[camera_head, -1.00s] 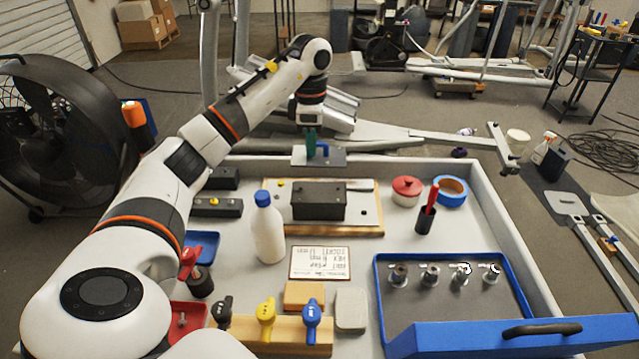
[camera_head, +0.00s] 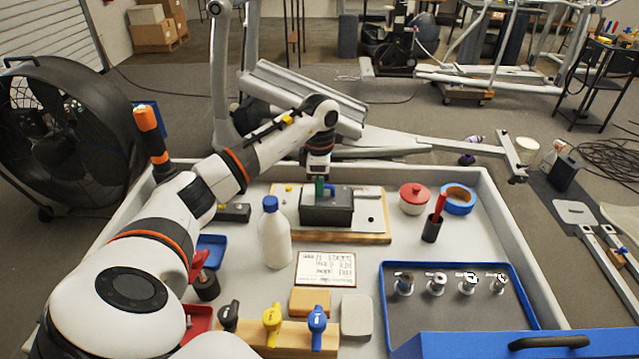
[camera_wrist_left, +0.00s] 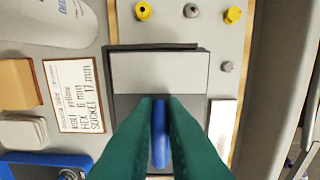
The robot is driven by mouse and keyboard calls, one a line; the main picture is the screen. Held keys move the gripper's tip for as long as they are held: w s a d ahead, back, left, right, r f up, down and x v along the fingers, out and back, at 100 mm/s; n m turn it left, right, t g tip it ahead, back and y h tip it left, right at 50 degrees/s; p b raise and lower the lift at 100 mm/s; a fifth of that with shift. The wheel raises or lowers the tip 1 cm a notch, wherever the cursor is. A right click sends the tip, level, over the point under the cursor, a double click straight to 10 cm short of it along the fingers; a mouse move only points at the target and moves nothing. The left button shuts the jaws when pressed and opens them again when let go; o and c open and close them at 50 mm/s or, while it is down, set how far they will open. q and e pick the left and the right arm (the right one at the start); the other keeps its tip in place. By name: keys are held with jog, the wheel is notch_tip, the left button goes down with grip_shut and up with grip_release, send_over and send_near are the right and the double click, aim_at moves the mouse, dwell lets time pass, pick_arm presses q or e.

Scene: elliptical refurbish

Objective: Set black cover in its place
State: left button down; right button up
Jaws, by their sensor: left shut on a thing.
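The black cover (camera_head: 341,193) is a dark grey plate with an upright blue handle (camera_wrist_left: 160,132). My left gripper (camera_head: 322,188) is shut on this handle, with green fingers on both sides of it in the left wrist view. The cover is over the top of the black box (camera_head: 327,213), which stands on the wooden-edged board (camera_head: 370,232). In the left wrist view the cover (camera_wrist_left: 150,72) shows with a dark edge strip beyond it. I cannot tell whether the cover is fully seated. My right gripper is not in view.
A white bottle (camera_head: 275,235) with a blue cap stands left of the board. A red-lidded pot (camera_head: 413,200), blue tape roll (camera_head: 458,200) and red-handled tool in a black cup (camera_head: 434,225) stand right. The blue-rimmed tray (camera_head: 440,265) holds several metal fittings. Walls edge the table.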

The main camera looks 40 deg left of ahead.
pick_arm(q)
jog(key=shift+f, duration=0.1)
jog(key=c, duration=1.5)
grip_release()
notch_tip(320, 180, up, 12)
jog(key=shift+b, duration=0.3)
